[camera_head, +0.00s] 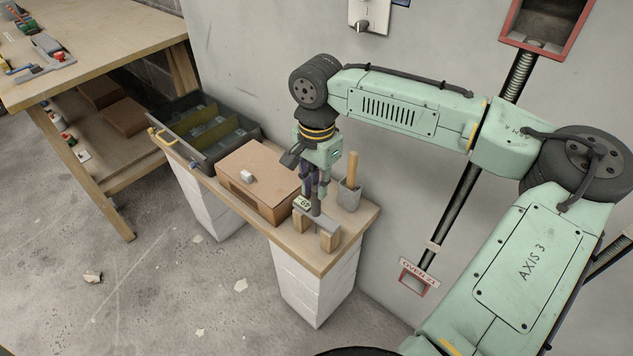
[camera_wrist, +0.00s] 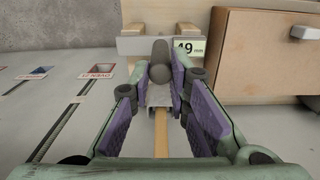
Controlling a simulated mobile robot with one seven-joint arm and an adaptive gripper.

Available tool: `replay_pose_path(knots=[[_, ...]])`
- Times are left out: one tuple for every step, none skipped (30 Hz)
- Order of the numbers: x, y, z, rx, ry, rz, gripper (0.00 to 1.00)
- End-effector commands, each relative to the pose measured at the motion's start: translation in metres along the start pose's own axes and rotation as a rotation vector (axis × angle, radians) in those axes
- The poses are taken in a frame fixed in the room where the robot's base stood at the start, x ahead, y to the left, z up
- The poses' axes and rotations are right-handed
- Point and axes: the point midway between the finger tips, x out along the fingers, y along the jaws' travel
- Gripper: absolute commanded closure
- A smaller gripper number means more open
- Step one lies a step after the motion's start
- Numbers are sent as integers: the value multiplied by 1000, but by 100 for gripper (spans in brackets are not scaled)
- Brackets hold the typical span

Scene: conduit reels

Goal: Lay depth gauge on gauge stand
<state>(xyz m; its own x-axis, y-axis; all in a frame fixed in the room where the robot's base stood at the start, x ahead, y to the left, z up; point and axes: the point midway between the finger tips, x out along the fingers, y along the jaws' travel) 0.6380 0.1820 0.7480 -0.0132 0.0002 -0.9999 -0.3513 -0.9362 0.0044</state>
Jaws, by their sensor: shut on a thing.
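The depth gauge (camera_head: 316,209) has a dark upright rod and a grey crossbar with a white number label. The rod (camera_wrist: 159,62) also shows in the wrist view, between the purple finger pads, with the label reading "49 mm" beside it. My gripper (camera_head: 316,188) is shut on the rod. The gauge stand (camera_head: 328,241) has pale wooden blocks at the right end of the bench. The crossbar lies across the tops of these blocks or just above them; I cannot tell whether it touches. The gripper hides part of the rod.
A brown box (camera_head: 254,177) is close on the left, with an open divided case (camera_head: 203,133) beyond. The wall is right behind the bench. A worktable (camera_head: 100,60) stands at upper left.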

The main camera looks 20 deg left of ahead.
Motion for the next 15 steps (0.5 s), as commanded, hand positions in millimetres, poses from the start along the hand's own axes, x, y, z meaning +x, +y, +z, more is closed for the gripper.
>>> replay_pose_path(knots=[[1,0,0,0,0,0,100],[1,0,0,0,0,0,100],[2,0,0,0,0,0,100],[2,0,0,0,0,0,100],[3,0,0,0,0,0,100],[4,0,0,0,0,0,100],[4,0,0,0,0,0,100],[4,0,0,0,0,0,100],[5,0,0,0,0,0,100],[5,0,0,0,0,0,100],[6,0,0,0,0,0,100],[6,0,0,0,0,0,100],[7,0,0,0,0,0,100],[7,0,0,0,0,0,100],[7,0,0,0,1,0,83]])
